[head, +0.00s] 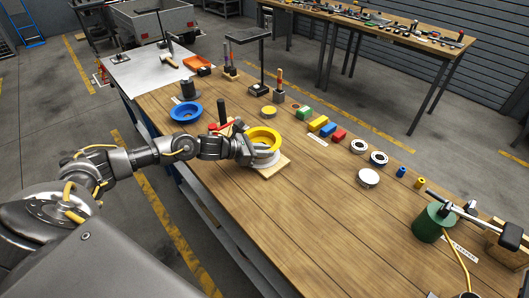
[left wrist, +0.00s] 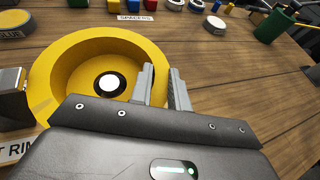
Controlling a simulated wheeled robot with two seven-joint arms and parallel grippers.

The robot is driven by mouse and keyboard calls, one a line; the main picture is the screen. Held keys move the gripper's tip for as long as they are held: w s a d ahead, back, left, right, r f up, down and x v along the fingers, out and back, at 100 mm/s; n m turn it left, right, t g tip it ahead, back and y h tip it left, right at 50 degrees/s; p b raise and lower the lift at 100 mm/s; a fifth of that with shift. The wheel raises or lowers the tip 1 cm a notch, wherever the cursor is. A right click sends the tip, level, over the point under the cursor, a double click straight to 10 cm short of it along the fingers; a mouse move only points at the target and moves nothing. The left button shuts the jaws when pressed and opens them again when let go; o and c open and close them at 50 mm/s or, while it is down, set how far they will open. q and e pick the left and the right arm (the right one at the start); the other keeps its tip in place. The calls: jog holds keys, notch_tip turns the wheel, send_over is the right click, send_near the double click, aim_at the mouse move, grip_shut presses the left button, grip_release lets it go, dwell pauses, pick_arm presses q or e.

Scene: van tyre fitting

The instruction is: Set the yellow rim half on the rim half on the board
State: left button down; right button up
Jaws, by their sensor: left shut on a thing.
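My left gripper (head: 248,151) is shut on the near left side of the yellow rim half. In the left wrist view the fingers (left wrist: 163,88) pinch the wall of the yellow rim half (left wrist: 60,62). Through its middle opening a dark round part with a white centre shows. I cannot tell whether the two halves touch. My right gripper is not in view.
A blue rim (head: 186,111) lies behind to the left, and a black-handled tool (head: 222,112) stands close behind the board. Coloured blocks (head: 328,129), white rings (head: 379,158) and a green canister (head: 433,222) are to the right. The near tabletop (head: 330,215) is clear.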

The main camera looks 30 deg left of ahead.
pick_arm(q)
jog(key=shift+r, duration=0.1)
jog(key=c, duration=1.3)
grip_release()
jog(key=shift+f, duration=0.2)
jog(key=shift+c, duration=0.2)
